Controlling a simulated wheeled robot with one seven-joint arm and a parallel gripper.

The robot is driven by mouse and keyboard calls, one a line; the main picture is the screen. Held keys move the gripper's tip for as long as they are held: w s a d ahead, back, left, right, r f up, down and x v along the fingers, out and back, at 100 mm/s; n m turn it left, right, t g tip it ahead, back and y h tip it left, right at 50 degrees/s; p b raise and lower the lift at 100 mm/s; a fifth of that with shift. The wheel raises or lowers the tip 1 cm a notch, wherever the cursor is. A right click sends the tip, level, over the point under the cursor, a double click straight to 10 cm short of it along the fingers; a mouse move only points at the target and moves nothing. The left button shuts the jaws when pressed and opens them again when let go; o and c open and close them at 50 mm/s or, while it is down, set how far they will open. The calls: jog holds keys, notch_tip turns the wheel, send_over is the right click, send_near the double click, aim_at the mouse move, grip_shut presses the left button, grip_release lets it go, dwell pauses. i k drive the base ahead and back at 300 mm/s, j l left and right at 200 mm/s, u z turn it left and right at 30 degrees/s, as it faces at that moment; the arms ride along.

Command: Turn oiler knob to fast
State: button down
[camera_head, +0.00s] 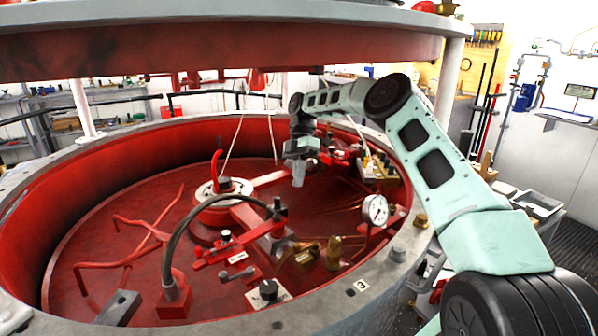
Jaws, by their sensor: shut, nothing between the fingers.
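My gripper (298,182) points down inside the round red pit, near the back right, with its fingers shut and empty. It appears apart from the fittings on the floor. I cannot tell for sure which part is the oiler knob. A dark knob (268,287) on a pale square plate sits near the front rim. Another dark-topped knob (226,236) is on a red bar with a small white label (237,258). Brass fittings (334,251) stand to the right of these. Any fast marking is too small to read.
A grey rim (397,253) circles the pit, with bolts on it. A white dial gauge (375,209) stands inside at the right. A dark curved hose (197,200) arches over the middle. A heavy red-and-grey ring (200,52) hangs overhead on pale posts.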

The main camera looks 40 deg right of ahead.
aim_at(335, 244)
jog(key=k, duration=1)
